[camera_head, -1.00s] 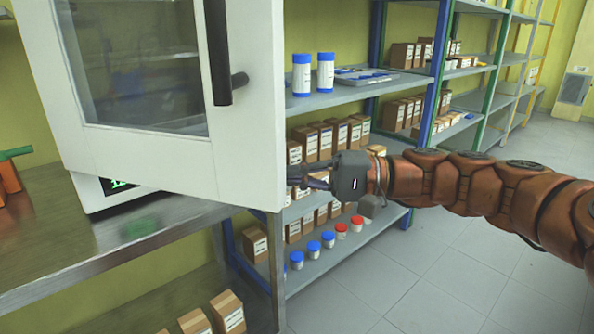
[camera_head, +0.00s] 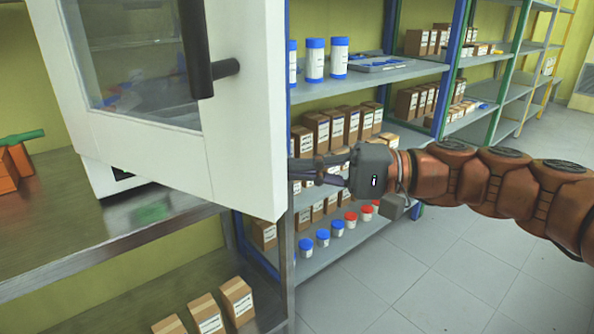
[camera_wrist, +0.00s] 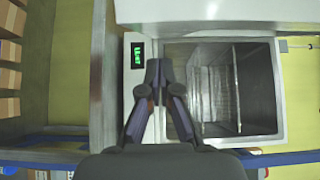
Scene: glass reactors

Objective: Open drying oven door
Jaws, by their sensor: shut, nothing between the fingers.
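The white drying oven door (camera_head: 190,150) with its glass pane stands swung open at the left of the head view. Its black bar handle (camera_head: 197,50) is on the outer face. My gripper (camera_head: 306,170) is at the door's right edge, on the inner side, with its fingertips partly hidden by that edge. In the wrist view, the gripper's fingers (camera_wrist: 158,66) are together and empty. Beyond them show the open oven chamber (camera_wrist: 218,92) and the panel with a green display (camera_wrist: 138,55). I cannot tell whether the fingers touch the door.
The oven stands on a metal table (camera_head: 100,245), with cartons (camera_head: 237,300) on its lower shelf. An orange object (camera_head: 15,165) lies at the left. A shelf rack (camera_head: 385,75) with bottles, boxes and jars is close behind my gripper. The floor (camera_head: 400,275) at right is clear.

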